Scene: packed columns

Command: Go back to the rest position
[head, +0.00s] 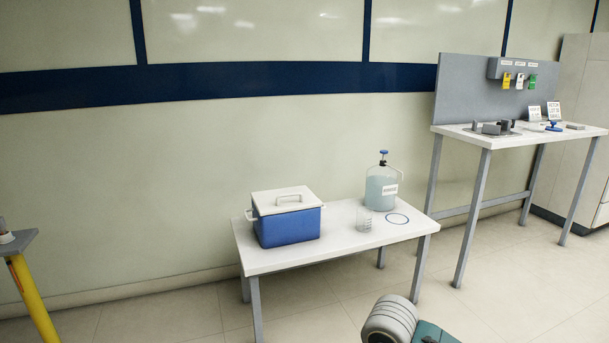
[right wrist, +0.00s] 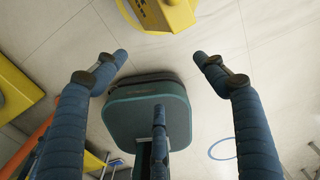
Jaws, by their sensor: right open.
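In the head view only a grey and teal part of my arm shows at the bottom edge, right of the middle; no gripper fingers are visible there. My left gripper is in neither view.
A taller bench (head: 480,139) stands at right.

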